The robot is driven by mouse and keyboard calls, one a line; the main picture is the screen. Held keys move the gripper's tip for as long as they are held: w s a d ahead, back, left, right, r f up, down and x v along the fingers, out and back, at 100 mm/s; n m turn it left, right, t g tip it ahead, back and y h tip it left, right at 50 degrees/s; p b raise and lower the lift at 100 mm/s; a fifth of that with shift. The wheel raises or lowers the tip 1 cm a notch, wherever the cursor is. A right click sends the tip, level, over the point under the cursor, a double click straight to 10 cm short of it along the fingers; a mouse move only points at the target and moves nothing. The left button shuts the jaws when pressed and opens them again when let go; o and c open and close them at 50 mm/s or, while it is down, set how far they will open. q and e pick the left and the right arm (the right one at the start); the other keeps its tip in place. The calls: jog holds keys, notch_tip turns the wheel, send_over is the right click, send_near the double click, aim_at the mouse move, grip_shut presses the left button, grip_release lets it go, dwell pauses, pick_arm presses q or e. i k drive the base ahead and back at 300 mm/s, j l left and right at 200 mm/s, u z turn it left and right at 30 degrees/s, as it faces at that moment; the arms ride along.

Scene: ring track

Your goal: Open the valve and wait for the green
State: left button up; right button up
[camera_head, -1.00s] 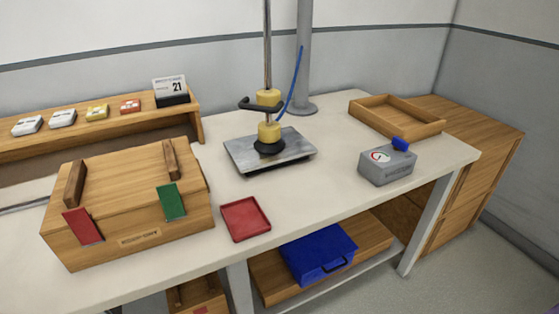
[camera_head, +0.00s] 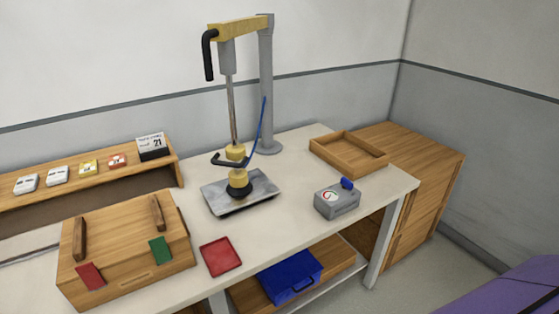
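The valve appears to be the blue knob (camera_head: 347,183) on top of a small grey box (camera_head: 337,203), which has a round white gauge with a red mark on its front. The box stands near the right front part of the workbench. A thin blue hose (camera_head: 262,125) runs near the press column. A green tag (camera_head: 160,250) and a red tag (camera_head: 90,275) are on the front of a wooden box. I see no lit green lamp. Neither of my grippers shows in the view.
A press (camera_head: 238,172) with a metal base plate stands mid-bench. A red tray (camera_head: 220,256), a wooden box (camera_head: 125,240) and an empty wooden tray (camera_head: 350,166) are on the bench (camera_head: 290,230). A blue case (camera_head: 288,284) lies on the shelf below. A purple surface (camera_head: 510,292) is at lower right.

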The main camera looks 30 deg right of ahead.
aim_at(347, 184)
jog(key=z, duration=1.35)
